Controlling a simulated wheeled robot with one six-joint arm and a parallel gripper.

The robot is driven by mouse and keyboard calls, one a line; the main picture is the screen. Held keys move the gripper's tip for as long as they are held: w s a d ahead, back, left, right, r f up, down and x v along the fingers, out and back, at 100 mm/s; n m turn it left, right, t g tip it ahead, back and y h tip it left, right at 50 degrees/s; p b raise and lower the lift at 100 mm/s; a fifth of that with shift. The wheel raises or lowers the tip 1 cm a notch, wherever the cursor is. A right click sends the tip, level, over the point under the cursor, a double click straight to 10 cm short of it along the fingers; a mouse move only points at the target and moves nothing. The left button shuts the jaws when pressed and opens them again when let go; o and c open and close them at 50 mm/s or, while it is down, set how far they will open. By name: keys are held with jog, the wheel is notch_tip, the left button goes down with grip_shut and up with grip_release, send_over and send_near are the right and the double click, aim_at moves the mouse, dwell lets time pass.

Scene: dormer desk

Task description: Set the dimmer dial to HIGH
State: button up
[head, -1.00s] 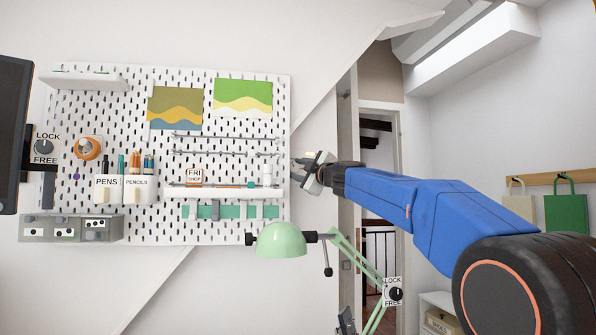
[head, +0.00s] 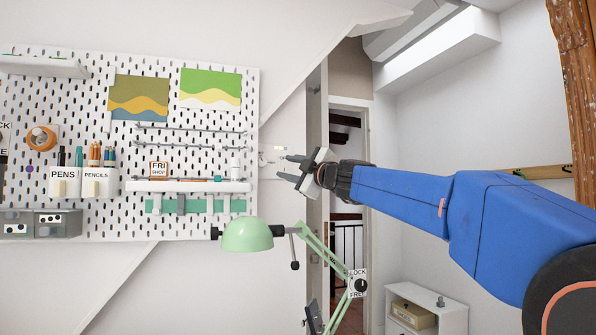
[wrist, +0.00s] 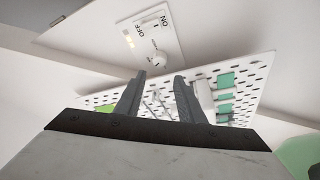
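A white wall plate (wrist: 145,35) in the wrist view carries ON and OFF lettering, a switch and a small lit strip. A round pale dial (wrist: 158,59) sits on its lower part, near the pegboard side; its small markings are too fine to read, so its setting cannot be told. In the head view the plate (head: 267,151) shows only faintly, right of the pegboard. My gripper (head: 287,168) is open and empty just in front of and below the plate. In the wrist view its fingertips (wrist: 160,78) lie apart just below the dial, not visibly touching it.
The pegboard (head: 215,125) with shelf, cups and pictures fills the left. A green lamp (head: 247,235) hangs below my gripper, its arm reaching down right past a LOCK/FREE knob (head: 359,286). A doorway (head: 347,190) lies behind my arm.

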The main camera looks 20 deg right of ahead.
jog(key=shift+v, duration=2.15)
jog(key=shift+w, duration=0.1)
jog(key=shift+o, duration=1.4)
jog(key=w+d+r+n+g+y, duration=0.3)
jog(key=w+r+n+g+y, duration=0.25)
jog(key=w+n+y, duration=0.3)
jog(key=n+g+y, duration=0.2)
jog(key=n+g, duration=0.4)
send_near(267, 162)
jog(key=x, duration=0.9)
jog(key=shift+w, duration=0.2)
jog(key=shift+c, duration=0.3)
jog(key=c, duration=1)
